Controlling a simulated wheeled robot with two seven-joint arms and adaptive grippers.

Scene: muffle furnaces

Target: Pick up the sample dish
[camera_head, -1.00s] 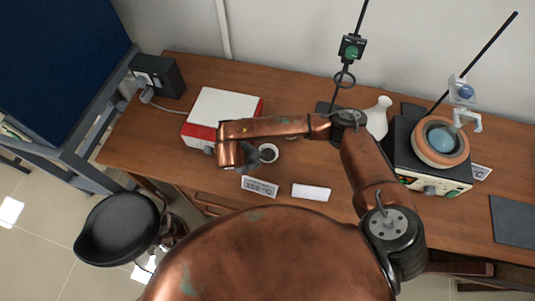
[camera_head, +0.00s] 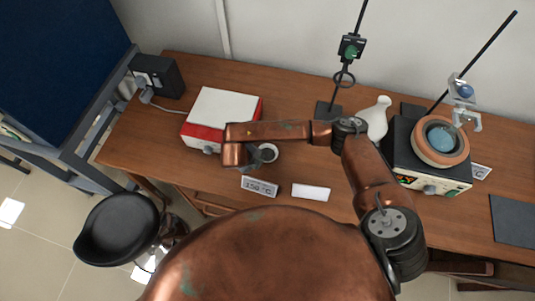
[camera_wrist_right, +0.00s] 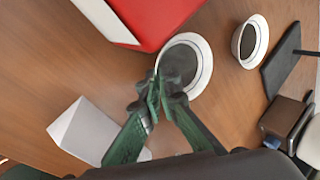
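The sample dish (camera_wrist_right: 184,64) is a small round white dish with a dark inside. In the right wrist view it lies just beyond my right gripper (camera_wrist_right: 162,97), whose green fingers draw together at its near rim. The fingertips look closed on that rim, though the contact is partly hidden. In the head view the dish (camera_head: 269,152) is right of the downturned right gripper (camera_head: 257,158), beside the red and white box, and looks about level. Whether it touches the table is unclear. My left gripper cannot be made out.
The red and white box (camera_head: 222,115) stands just behind and left of the dish. A second white dish (camera_wrist_right: 250,42) is close by on the right. A temperature sign (camera_head: 260,187) and a white card (camera_head: 311,192) are in front. A stand, white flask (camera_head: 377,117) and heater (camera_head: 430,175) are farther right.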

